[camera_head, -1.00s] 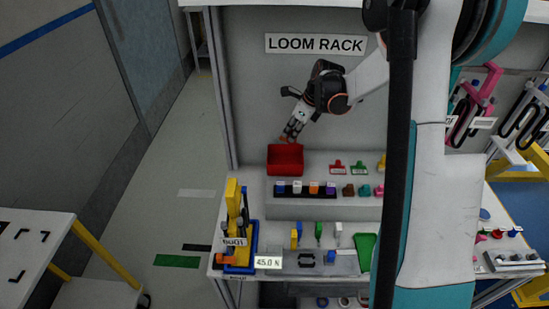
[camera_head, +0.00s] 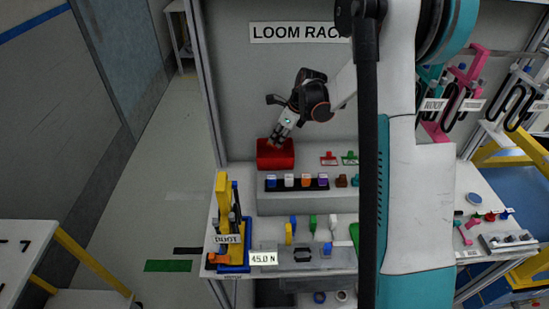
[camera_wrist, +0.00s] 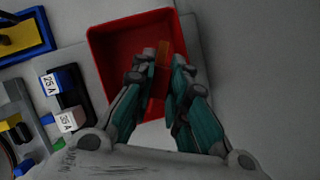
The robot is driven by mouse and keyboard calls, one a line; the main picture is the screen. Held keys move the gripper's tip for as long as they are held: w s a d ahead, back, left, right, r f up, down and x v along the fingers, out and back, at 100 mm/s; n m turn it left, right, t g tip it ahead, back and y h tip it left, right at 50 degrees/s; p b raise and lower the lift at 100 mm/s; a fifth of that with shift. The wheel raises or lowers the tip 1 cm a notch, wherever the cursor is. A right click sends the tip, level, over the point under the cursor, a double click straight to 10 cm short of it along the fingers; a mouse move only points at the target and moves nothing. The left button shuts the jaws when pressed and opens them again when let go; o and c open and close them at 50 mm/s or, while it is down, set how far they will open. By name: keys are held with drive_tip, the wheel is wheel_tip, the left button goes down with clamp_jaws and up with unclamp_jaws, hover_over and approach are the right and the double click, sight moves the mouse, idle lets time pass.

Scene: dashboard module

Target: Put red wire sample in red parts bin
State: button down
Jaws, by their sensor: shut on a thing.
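The red parts bin (camera_head: 276,160) stands at the back left of the bench, on the raised shelf under the LOOM RACK sign. In the wrist view the red bin (camera_wrist: 102,38) lies open below my gripper. My gripper (camera_head: 275,141) points down at the bin's opening; its fingertips (camera_wrist: 159,68) show over the bin's inside. It is shut on a small orange-red piece, the red wire sample (camera_wrist: 163,50), which sticks out past the fingertips. I cannot tell how far above the bin floor the sample is.
A row of labelled fuse blocks (camera_head: 297,182) stands just in front of the bin. A yellow and blue tool stand (camera_head: 228,225) is at the bench's front left. Small red and green parts (camera_head: 329,158) lie right of the bin.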

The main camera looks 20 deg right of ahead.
drive_tip(key=c, duration=1.5)
unclamp_jaws()
drive_tip(key=shift+r, duration=0.1)
drive_tip(key=v, duration=1.2)
